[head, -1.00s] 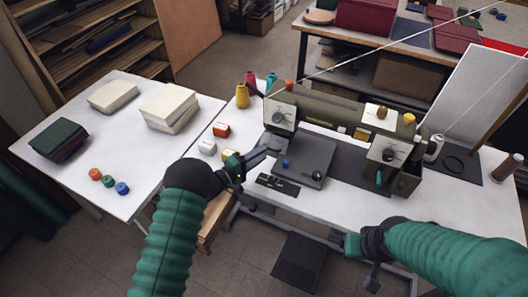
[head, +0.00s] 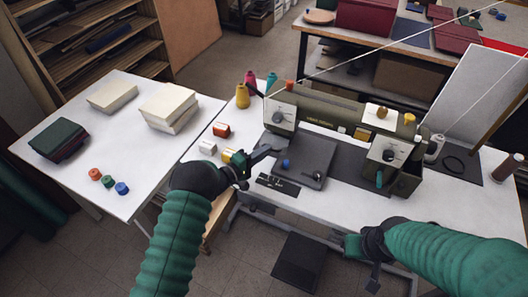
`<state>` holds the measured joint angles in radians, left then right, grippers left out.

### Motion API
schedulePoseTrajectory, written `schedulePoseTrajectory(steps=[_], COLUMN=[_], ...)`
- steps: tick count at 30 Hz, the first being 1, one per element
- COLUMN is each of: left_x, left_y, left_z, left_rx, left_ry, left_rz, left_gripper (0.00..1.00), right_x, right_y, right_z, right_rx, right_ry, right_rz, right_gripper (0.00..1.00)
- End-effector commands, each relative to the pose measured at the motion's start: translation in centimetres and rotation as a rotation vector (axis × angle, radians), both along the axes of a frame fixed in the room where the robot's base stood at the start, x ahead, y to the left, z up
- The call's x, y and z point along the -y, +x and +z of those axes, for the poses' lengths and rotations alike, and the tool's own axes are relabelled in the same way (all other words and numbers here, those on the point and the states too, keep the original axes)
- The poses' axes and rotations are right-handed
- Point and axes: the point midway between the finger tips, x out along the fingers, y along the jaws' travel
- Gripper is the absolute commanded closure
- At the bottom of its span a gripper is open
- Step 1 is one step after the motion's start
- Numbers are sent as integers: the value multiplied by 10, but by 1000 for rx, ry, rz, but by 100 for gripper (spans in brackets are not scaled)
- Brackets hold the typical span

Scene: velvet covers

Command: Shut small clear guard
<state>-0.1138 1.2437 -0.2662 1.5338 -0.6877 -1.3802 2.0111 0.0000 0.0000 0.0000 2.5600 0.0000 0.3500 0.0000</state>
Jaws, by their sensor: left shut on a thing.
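A sewing machine (head: 325,122) in olive green stands on the white table, with a dark flat plate (head: 303,160) at its front left. My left gripper (head: 266,151) is at the left edge of this plate, below the machine's left head (head: 281,113). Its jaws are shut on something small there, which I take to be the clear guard. The guard itself is too small and see-through to make out. My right gripper (head: 361,254) hangs low at the table's front edge, away from the machine; its jaws are not clear.
Small orange, white and yellow blocks (head: 221,129) sit left of the machine, close to my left wrist. Thread cones (head: 243,95) stand behind them. A black label strip (head: 278,184) lies in front of the plate. The left table (head: 130,165) holds books and coloured spools.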

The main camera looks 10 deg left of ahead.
Motion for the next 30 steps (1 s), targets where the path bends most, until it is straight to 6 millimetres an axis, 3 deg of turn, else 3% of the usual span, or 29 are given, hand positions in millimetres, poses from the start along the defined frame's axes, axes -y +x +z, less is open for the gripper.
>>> schedulePoseTrajectory(steps=[6,16,17,21,30], left_x=[0,0,0,0,0], left_y=[2,2,2,2,2], left_z=[-15,-10,-10,-9,-10], left_rx=[92,116,116,116,115], left_ry=[-33,-37,-37,-37,-38], left_rz=[0,0,0,0,0], left_gripper=[100,100,89,70,69], right_x=[0,0,0,0,0], right_y=[0,0,0,0,0], right_z=[-31,-29,-29,-29,-29], right_rx=[0,0,0,0,0], right_ry=[0,0,0,0,0], right_rz=[0,0,0,0,0], right_gripper=[100,100,100,100,100])
